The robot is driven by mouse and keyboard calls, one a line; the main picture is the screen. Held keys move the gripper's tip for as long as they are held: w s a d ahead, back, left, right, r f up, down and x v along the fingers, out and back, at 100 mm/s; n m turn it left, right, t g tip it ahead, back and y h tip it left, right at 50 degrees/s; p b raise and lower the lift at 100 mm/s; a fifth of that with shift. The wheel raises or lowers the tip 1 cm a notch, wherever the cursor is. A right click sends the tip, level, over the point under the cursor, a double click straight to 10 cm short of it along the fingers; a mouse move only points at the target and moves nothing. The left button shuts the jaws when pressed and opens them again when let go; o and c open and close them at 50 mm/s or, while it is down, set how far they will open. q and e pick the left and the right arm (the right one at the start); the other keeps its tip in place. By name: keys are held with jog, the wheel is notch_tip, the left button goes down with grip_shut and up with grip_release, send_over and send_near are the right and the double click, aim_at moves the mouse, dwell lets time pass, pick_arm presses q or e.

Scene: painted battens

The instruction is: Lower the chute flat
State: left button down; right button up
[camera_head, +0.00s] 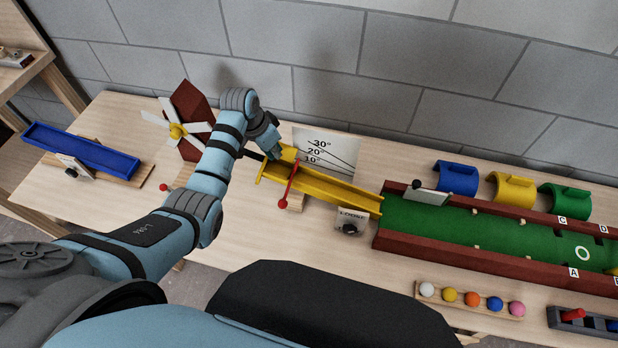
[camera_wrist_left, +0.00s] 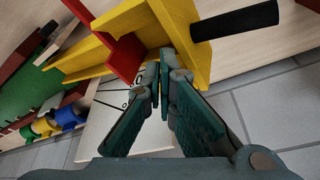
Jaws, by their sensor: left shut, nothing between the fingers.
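The yellow chute (camera_head: 340,193) runs from below the angle board (camera_head: 325,150) down to the green lane. Its left end is by my left gripper (camera_head: 285,155), and the board carries 30°, 20° and 10° marks. I cannot tell its exact angle. A red lever with a ball end (camera_head: 288,190) crosses it. A knob under a label reading LOOSE (camera_head: 350,220) is at its lower right. In the left wrist view, my left gripper (camera_wrist_left: 162,68) is shut and empty, close beside the chute's yellow end (camera_wrist_left: 185,30); contact is unclear. A black handle (camera_wrist_left: 235,20) sticks out from that end.
The green lane with red-brown walls (camera_head: 480,230) fills the right. Blue, yellow and green arches (camera_head: 515,190) stand behind it. A rack of coloured balls (camera_head: 470,298) lies in front. A blue trough (camera_head: 80,148) and a pinwheel (camera_head: 178,130) are at left.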

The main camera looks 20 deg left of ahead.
aim_at(281, 170)
pick_arm(q)
jog(key=shift+f, duration=0.15)
dwell(0.3)
jog(key=shift+f+b, duration=1.8)
jog(key=shift+f, duration=1.05)
jog(key=shift+f+b, duration=3.1)
jog(key=shift+f, duration=1.4)
notch_tip(281, 170, up, 13)
jog(key=p, duration=1.3)
jog(key=shift+f, duration=0.3)
jog(key=shift+f, duration=0.1)
